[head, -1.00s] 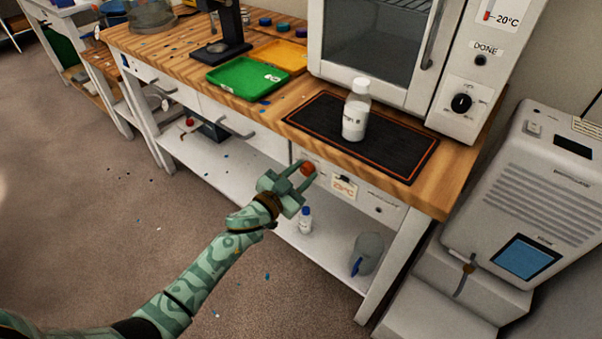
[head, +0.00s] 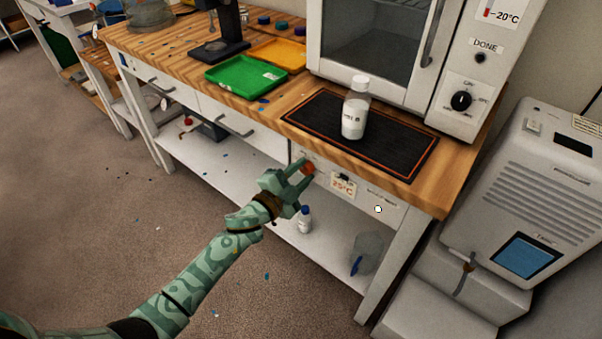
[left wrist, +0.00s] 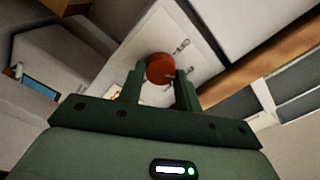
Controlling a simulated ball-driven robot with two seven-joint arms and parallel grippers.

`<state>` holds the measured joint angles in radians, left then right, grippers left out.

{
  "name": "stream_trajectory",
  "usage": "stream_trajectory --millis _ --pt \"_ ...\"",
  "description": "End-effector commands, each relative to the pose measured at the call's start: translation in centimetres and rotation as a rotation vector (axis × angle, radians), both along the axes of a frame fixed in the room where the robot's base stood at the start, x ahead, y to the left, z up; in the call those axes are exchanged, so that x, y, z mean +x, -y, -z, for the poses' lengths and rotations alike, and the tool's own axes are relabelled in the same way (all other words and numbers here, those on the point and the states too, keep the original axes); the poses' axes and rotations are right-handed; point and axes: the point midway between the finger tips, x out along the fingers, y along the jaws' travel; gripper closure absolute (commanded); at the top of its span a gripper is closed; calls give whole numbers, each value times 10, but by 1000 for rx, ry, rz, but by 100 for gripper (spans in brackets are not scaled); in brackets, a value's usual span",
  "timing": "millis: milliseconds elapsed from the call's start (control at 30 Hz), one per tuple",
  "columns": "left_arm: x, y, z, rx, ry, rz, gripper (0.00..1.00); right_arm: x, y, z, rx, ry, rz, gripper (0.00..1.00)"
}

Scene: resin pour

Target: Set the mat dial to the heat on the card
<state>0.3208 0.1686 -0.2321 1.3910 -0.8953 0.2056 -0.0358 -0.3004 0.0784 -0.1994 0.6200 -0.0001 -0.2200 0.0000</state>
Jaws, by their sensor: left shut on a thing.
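The orange-red mat dial (head: 307,169) sits on the white front panel under the bench top. My left gripper (head: 297,178) is shut on the dial, with a finger on each side of it. The dial also shows between the fingers in the left wrist view (left wrist: 160,69). A small card (head: 343,184) hangs on the panel right of the dial and seems to read 25°C. A small round lamp (head: 378,209) farther right glows white. The dial's scale is too small to read. The black heating mat (head: 400,157) with an orange border lies above. My right gripper is not in view.
A white-capped bottle (head: 355,112) stands on the mat. Behind it is an oven-like cabinet (head: 462,60). A green tray (head: 245,77) and an orange tray (head: 278,55) lie to the left. A blue-capped bottle (head: 304,222) and a clear jug (head: 367,250) are on the lower shelf.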

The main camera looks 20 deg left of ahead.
Motion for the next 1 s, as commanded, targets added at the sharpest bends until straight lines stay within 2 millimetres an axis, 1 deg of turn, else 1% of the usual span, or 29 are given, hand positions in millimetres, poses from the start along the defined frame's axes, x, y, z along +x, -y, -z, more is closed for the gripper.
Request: stream_trajectory --millis 200,567,600,667,900,1000 --pt "-1 0 2 30 8 1 89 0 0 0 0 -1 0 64" --pt "-1 0 2 32 8 1 89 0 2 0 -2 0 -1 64" --pt "-1 0 2 32 8 1 61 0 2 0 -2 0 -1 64" --pt "-1 0 2 32 8 1 46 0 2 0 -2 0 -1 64" --pt "0 0 1 31 10 1 46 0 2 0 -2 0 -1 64" --pt "-4 -1 0 31 10 0 46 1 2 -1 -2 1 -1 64"
